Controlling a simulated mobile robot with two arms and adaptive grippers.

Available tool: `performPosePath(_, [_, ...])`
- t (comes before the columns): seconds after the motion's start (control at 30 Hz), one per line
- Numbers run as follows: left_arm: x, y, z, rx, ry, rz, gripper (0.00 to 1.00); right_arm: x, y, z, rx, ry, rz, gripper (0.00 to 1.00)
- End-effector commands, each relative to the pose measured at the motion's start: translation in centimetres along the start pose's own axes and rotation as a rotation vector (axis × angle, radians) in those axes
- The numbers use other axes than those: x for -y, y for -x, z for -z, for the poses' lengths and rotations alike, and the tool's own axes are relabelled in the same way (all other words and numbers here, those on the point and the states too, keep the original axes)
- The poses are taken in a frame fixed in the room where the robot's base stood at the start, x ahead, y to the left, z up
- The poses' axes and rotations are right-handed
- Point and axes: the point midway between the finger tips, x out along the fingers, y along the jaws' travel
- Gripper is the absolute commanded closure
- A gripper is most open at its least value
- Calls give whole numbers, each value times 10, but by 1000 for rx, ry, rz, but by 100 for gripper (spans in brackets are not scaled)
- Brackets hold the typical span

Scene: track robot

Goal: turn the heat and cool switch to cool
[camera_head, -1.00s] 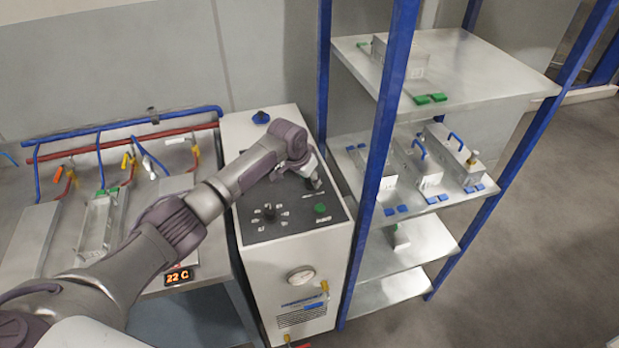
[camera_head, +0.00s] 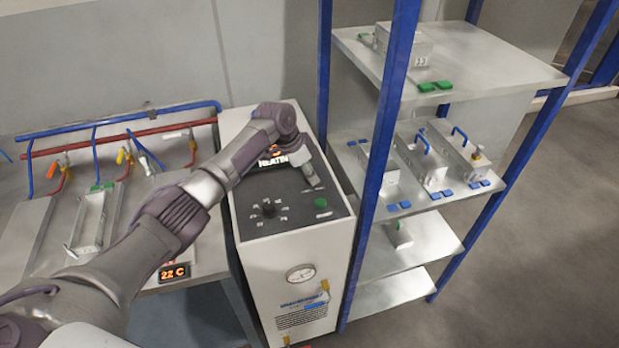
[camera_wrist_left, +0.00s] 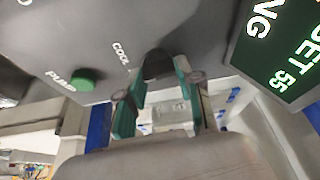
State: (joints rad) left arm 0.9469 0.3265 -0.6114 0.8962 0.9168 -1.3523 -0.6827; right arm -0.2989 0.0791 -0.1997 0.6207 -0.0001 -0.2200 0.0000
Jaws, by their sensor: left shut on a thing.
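The heat and cool switch is a dark knob (camera_wrist_left: 157,65) on the grey panel top (camera_head: 265,224) of the white machine. In the left wrist view it sits between the green-padded fingertips of my left gripper (camera_wrist_left: 153,95), with the COOL label (camera_wrist_left: 121,55) beside it. My left gripper (camera_head: 314,178) is shut on this switch; in the head view the arm and fingers hide it. The display (camera_head: 272,157) is partly covered by my arm and reads "HEATIN" under an orange icon. In the wrist view the display (camera_wrist_left: 285,45) shows "SET 55". My right gripper is out of view.
A green pump button (camera_head: 321,203) and a dial knob (camera_head: 268,208) are on the same panel. A blue-posted shelf (camera_head: 382,160) with metal boxes stands close on the right. A bench (camera_head: 205,245) with pipes and a "22 C" readout stands on the left.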

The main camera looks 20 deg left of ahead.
Motion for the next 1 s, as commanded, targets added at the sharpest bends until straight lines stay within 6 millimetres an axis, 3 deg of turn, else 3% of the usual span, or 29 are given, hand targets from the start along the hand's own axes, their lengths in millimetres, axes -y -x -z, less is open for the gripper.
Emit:
performPosePath(0.03, [1,-5,-1,-2,-40,-17,100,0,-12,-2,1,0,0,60])
performPosePath(0.6, [1,-6,-1,-1,-493,-205,100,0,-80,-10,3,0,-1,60])
performPosePath(1.0, [1,-2,0,1,-640,-266,100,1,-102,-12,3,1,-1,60])
